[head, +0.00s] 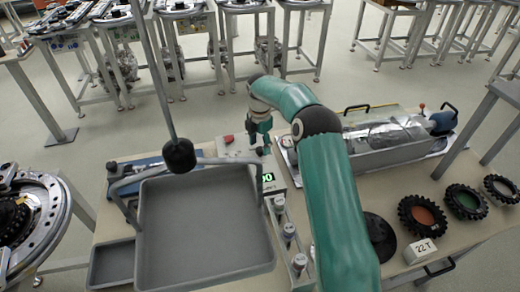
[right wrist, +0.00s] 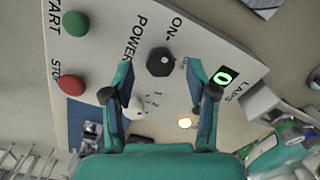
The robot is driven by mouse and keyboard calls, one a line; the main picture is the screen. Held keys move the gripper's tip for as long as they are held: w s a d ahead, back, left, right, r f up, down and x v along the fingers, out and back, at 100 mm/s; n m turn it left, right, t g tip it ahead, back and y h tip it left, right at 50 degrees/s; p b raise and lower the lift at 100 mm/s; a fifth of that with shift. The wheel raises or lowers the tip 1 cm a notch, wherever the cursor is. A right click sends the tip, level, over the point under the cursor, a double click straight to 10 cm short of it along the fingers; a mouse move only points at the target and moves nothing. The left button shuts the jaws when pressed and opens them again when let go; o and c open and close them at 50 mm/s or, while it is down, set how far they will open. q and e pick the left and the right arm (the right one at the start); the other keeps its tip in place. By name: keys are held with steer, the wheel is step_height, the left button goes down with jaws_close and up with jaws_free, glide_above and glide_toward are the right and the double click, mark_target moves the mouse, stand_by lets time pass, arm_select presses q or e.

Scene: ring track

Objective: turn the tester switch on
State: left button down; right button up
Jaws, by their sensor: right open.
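The tester box is a pale panel (right wrist: 215,45) filling much of the right wrist view; it also shows in the head view (head: 236,150), partly behind my arm. Its black round switch (right wrist: 160,62) sits beside the words POWER and ON. My right gripper (right wrist: 160,94) is open and empty, its two fingers on either side below the switch in the picture. I cannot tell its distance from the panel. In the head view my right gripper (head: 258,143) is over the box and hides the switch. My left gripper is not in view.
A grey tray (head: 150,225) stands left; black rings (head: 423,216) lie right.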

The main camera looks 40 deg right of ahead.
mark_target(260, 149)
step_height(260, 149, up, 9)
stand_by(0.3)
stand_by(0.5)
